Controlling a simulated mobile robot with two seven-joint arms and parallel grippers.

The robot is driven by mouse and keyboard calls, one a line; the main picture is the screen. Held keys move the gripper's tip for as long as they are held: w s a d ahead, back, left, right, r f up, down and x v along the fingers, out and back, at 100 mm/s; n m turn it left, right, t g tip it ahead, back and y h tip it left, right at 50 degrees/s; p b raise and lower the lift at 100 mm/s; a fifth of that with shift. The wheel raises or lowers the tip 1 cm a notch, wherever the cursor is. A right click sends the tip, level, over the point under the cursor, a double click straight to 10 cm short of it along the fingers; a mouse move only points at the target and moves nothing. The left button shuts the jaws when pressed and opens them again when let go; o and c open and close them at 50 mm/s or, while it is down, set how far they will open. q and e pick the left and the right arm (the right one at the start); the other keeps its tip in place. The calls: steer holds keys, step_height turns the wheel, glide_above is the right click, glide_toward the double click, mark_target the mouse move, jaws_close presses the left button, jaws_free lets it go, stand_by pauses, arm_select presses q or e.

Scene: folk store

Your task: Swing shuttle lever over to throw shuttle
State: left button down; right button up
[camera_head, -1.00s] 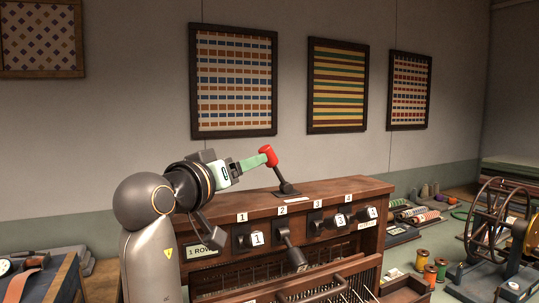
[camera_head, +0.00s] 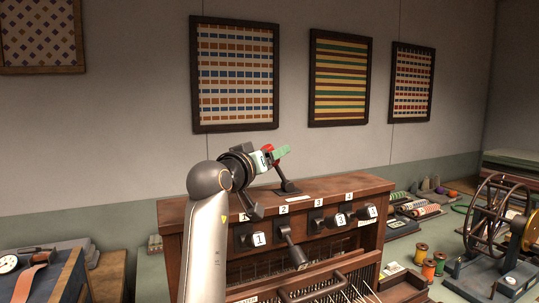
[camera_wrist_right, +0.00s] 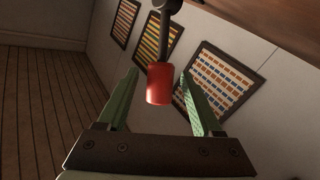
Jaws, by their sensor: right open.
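The shuttle lever (camera_head: 283,180) stands on top of the wooden loom cabinet (camera_head: 340,186), its shaft leaning left and its tip a red knob (camera_head: 267,150). My right gripper (camera_head: 277,151) is at the knob in the head view, with a green finger extending past it and partly hiding it. In the right wrist view the red knob (camera_wrist_right: 160,84) is between the two green fingers of my gripper (camera_wrist_right: 160,90). The fingers are spread, with a visible gap on each side of the knob. My left gripper is not in view.
Numbered black levers (camera_head: 288,244) line the cabinet front, below my right arm. A spoked wheel (camera_head: 494,222) and thread spools (camera_head: 428,270) stand on the right table. Framed textiles (camera_head: 237,75) hang on the wall behind. The air above the cabinet's right part is clear.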

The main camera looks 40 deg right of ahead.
jaws_close()
stand_by(0.3)
stand_by(1.0)
